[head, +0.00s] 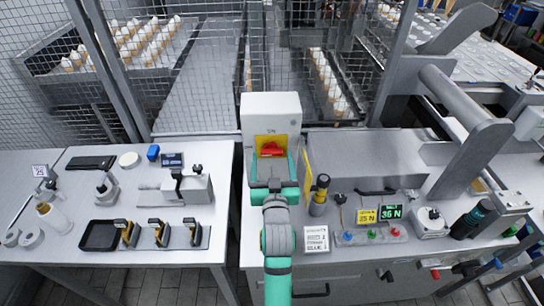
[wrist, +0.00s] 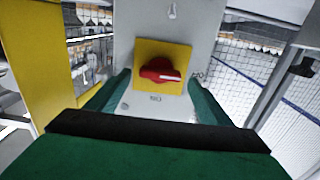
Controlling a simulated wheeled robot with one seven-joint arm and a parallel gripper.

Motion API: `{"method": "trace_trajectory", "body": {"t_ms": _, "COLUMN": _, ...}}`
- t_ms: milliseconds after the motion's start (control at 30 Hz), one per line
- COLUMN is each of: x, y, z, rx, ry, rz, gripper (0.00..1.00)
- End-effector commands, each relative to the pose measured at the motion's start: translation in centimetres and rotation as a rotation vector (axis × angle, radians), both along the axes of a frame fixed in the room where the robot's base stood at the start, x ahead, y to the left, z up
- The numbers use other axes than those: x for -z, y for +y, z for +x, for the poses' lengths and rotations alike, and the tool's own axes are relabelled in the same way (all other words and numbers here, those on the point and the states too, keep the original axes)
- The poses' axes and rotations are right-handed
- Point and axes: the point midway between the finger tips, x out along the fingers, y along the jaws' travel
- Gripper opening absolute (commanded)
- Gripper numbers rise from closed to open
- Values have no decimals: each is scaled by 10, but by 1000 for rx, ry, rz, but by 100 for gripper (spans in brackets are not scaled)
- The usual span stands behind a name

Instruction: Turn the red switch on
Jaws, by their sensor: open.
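The red switch (head: 271,149) is a rotary knob on a yellow plate (head: 262,141) on the front of a white box (head: 271,110). In the wrist view the red knob (wrist: 160,71) lies roughly crosswise, its white mark pointing right. Small lettering around the plate is hard to read. My gripper (head: 272,160) is open in front of the box, its green fingers to either side of the knob. The wrist view shows my gripper (wrist: 159,82) with the knob framed between and apparently beyond the fingertips. I cannot tell any contact.
A yellow panel (head: 308,163) stands close on the right of my gripper, with a black-and-yellow knobbed device (head: 320,190) beside it. A wire fence (head: 210,60) rises behind the box. The left table (head: 150,240) holds several small devices and a black tray (head: 99,236).

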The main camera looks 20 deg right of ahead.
Motion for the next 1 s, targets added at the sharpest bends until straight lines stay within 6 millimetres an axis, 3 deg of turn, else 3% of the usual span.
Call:
{"method": "trace_trajectory", "body": {"t_ms": 200, "x": 0, "y": -5, "z": 17, "rx": 0, "ry": 0, "rz": 0, "gripper": 73}}
{"method": "trace_trajectory", "body": {"t_ms": 533, "x": 0, "y": -5, "z": 19, "rx": 0, "ry": 0, "rz": 0, "gripper": 73}}
{"method": "trace_trajectory", "body": {"t_ms": 700, "x": 0, "y": -5, "z": 19, "rx": 0, "ry": 0, "rz": 0, "gripper": 33}}
{"method": "trace_trajectory", "body": {"t_ms": 1000, "x": 0, "y": -5, "z": 19, "rx": 0, "ry": -6, "rz": 20, "gripper": 32}}
